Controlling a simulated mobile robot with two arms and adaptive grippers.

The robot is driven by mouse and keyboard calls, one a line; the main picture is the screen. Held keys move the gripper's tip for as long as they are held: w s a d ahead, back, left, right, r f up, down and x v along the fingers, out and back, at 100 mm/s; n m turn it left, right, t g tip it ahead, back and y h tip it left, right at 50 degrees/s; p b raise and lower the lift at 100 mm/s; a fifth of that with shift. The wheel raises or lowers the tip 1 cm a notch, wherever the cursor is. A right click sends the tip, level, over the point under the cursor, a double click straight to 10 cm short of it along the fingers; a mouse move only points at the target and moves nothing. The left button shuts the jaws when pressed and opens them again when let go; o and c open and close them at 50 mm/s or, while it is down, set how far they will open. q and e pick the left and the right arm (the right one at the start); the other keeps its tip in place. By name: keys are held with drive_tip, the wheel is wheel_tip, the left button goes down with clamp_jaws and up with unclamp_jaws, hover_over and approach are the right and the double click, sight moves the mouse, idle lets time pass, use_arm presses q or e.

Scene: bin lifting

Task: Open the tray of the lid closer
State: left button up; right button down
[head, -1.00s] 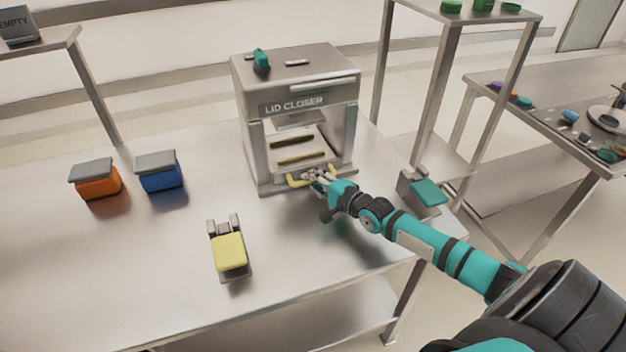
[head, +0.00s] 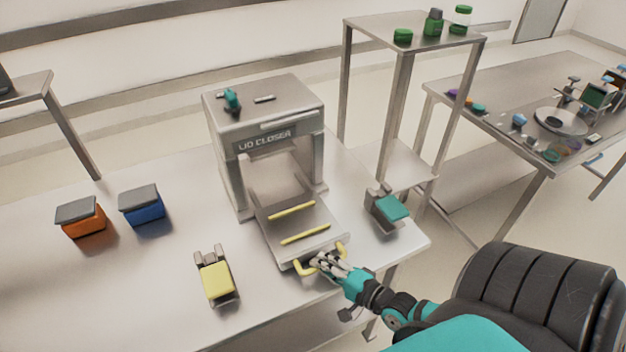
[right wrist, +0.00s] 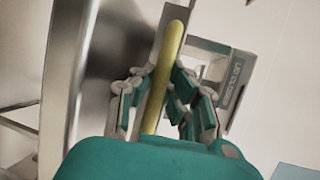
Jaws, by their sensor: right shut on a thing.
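The lid closer (head: 262,140) is a grey metal machine on the steel table in the head view. Its tray (head: 275,232), with two yellow strips, extends out of the front toward the table's near edge. A yellow handle (head: 304,268) sits on the tray's front. My right gripper (head: 325,262) is shut on this handle. In the right wrist view the yellow handle bar (right wrist: 165,75) runs between the fingers of my right gripper (right wrist: 165,90). My left gripper is not in view.
An orange bin (head: 82,219) and a blue bin (head: 143,207) with grey lids stand on the table at left. A yellow-topped device (head: 216,281) sits left of the tray, and a teal-topped device (head: 388,208) right of it. A tall shelf (head: 413,50) stands behind.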

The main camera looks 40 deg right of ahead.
drive_tip(key=shift+s+a+f, duration=0.1)
drive_tip(key=shift+s+a, duration=0.15)
drive_tip(key=shift+s, duration=0.7)
drive_tip(key=c, duration=1.3)
unclamp_jaws()
drive_tip(key=shift+w, duration=0.1)
drive_tip(key=v, duration=1.2)
